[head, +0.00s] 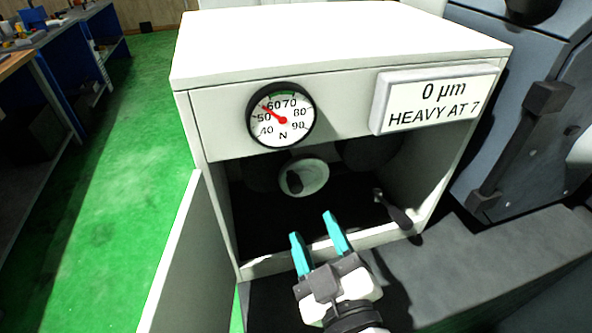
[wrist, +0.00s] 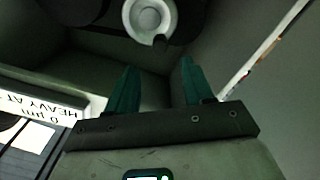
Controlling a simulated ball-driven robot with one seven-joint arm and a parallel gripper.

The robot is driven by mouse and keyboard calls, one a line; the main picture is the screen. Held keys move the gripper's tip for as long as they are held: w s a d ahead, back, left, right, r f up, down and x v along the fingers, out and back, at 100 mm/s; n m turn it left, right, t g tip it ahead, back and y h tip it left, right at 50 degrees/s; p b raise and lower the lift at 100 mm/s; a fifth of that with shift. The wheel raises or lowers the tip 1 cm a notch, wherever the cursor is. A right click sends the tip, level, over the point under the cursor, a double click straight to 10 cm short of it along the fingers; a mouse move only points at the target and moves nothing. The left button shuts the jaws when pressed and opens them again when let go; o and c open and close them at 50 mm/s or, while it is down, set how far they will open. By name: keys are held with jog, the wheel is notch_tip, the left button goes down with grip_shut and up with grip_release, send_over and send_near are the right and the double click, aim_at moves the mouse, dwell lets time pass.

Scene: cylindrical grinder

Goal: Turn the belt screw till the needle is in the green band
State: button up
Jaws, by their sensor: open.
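The round gauge (head: 297,132) on the cabinet front is marked N. Its red needle points between 50 and 60, left of the green band at the top of the dial. Inside the open cabinet is a pale disc (head: 314,175) with a dark peg; the disc also shows in the wrist view (wrist: 148,20). A dark crank-like handle (head: 398,212) sticks out at the opening's lower right. I cannot tell which is the belt screw. My gripper (head: 312,226) is open and empty at the opening, below the disc and left of the handle.
The white cabinet (head: 220,145) has its door (head: 178,255) swung open at left. A display (head: 437,98) reads "0 µm HEAVY AT 7". Grey machine parts (head: 490,255) lie to the right. Green floor (head: 110,190) is clear at left, before a workbench (head: 70,60).

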aim_at(302, 190)
jog(key=w, duration=0.3)
jog(key=w+a+p, duration=0.1)
jog(key=w, duration=0.3)
jog(key=w+a+p, duration=0.1)
jog(key=w, duration=0.2)
jog(key=shift+w, duration=0.3)
grip_shut()
jog(key=shift+m, duration=0.4)
jog(key=shift+d+r+m+b, duration=0.1)
jog(key=shift+d+m+b, duration=0.15)
jog(key=shift+m+b, duration=0.6)
jog(key=m, duration=0.1)
jog(key=m+b, duration=0.1)
jog(key=m, duration=0.1)
jog(key=d+m+b, duration=0.1)
jog(key=shift+w+d+r+m, duration=0.1)
jog(key=shift+w+r+m, duration=0.1)
jog(key=shift+r+m, duration=0.15)
jog(key=shift+d+m+b, duration=0.1)
jog(key=shift+m+b, duration=0.2)
